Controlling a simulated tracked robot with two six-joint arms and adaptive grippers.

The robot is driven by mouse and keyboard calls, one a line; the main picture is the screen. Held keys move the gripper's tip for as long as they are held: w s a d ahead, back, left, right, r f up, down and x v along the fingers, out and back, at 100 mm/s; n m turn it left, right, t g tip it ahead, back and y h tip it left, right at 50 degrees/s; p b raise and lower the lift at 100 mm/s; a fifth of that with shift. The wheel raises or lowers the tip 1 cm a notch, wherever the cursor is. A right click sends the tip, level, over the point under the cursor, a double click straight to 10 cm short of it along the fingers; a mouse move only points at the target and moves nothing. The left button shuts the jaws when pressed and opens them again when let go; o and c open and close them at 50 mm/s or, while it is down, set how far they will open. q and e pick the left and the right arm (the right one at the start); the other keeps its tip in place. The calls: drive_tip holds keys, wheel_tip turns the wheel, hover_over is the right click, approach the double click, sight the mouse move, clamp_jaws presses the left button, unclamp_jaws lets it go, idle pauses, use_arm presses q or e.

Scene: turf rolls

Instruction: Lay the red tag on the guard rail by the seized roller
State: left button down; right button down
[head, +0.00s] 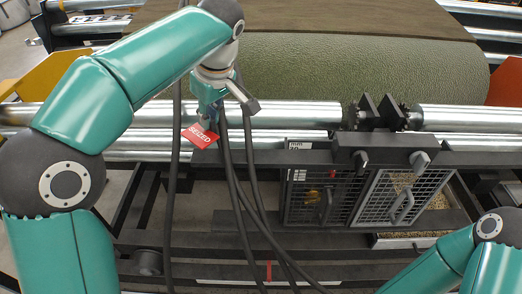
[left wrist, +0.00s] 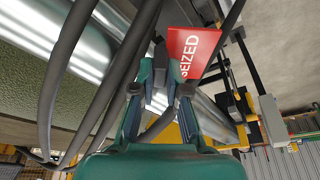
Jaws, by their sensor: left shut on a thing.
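My left gripper (head: 207,120) is shut on the red tag (head: 200,137), which reads "SEIZED". The tag is tilted and sits in front of the silver rollers (head: 285,112), just above the left part of a dark rail (head: 262,157). I cannot tell whether the tag touches the rail. In the left wrist view, the tag (left wrist: 192,53) stands out beyond the fingertips (left wrist: 172,92). The frames do not show which roller is seized. My right gripper is out of view; only part of that arm shows at the lower right.
Dark cables (head: 232,180) hang close beside the left gripper and cross the rail. A large green turf roll (head: 370,68) lies behind the rollers. Mesh guards (head: 312,198) sit below the rail, and a dark bracket (head: 378,142) stands on it to the right.

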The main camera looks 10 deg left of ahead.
use_arm(q)
drive_tip(key=w+d+r+m+h+p, duration=0.1)
drive_tip(key=d+r+m+h+p, duration=0.35)
drive_tip(key=m, duration=0.95)
drive_tip(key=d+r+m+h+p, duration=0.15)
drive_tip(key=d+r+m, duration=0.5)
drive_tip(key=m, duration=0.75)
drive_tip(key=shift+g, duration=0.5)
drive_tip(key=f+b, duration=0.3)
drive_tip(key=f, duration=0.2)
drive_tip(key=f+b, duration=0.4)
drive_tip(key=f, duration=0.1)
drive_tip(key=f+b, duration=0.3)
drive_tip(key=f, duration=0.2)
drive_tip(key=shift+a, duration=0.25)
drive_tip(key=shift+f+b, duration=0.8)
drive_tip(key=shift+f, duration=1.3)
drive_tip(key=c, duration=1.2)
unclamp_jaws()
